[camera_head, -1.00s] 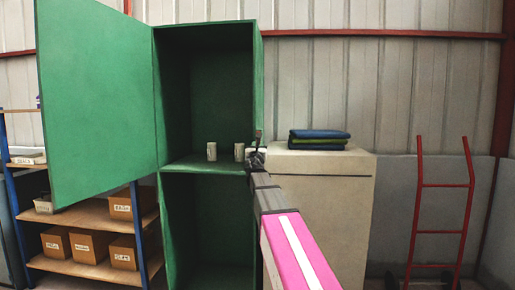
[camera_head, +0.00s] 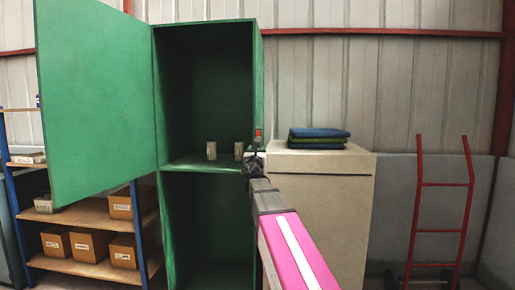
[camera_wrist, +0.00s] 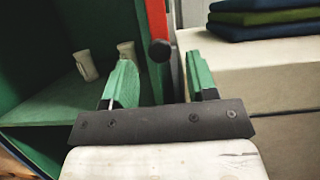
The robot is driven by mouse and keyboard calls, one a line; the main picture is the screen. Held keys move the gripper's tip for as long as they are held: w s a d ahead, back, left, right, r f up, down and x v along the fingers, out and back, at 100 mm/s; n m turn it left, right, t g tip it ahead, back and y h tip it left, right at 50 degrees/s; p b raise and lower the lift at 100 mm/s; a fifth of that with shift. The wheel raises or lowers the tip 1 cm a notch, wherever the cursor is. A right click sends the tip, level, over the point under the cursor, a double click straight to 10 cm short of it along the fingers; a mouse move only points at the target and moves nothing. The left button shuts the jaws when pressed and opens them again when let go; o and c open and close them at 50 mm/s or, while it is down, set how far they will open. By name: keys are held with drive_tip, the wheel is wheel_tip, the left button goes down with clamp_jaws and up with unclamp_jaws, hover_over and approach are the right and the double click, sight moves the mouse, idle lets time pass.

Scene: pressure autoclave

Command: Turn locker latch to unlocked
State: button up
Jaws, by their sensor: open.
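The green locker (camera_head: 206,24) stands open, with its door (camera_head: 97,100) swung out to the left. A red latch bar (camera_wrist: 157,18) with a dark round knob (camera_wrist: 160,50) is at the locker's right edge in the wrist view. A small red part of the latch (camera_head: 258,133) shows above my gripper in the head view. My gripper (camera_wrist: 159,62) is open, its green fingers apart on either side of the knob as seen from the wrist. I cannot tell whether either finger touches it. In the head view my gripper (camera_head: 254,160) is small and partly hides the latch area.
Two pale cups (camera_head: 211,151) stand on the locker's middle shelf. A beige cabinet (camera_head: 335,205) with folded blue and green cloths (camera_head: 318,134) is close on the right. A red hand truck (camera_head: 440,185) stands farther right. A shelf with boxes (camera_head: 90,246) is at left.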

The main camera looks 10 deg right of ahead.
drive_tip(key=v, duration=0.6)
drive_tip(key=shift+s, duration=0.3)
drive_tip(key=shift+f, duration=0.2)
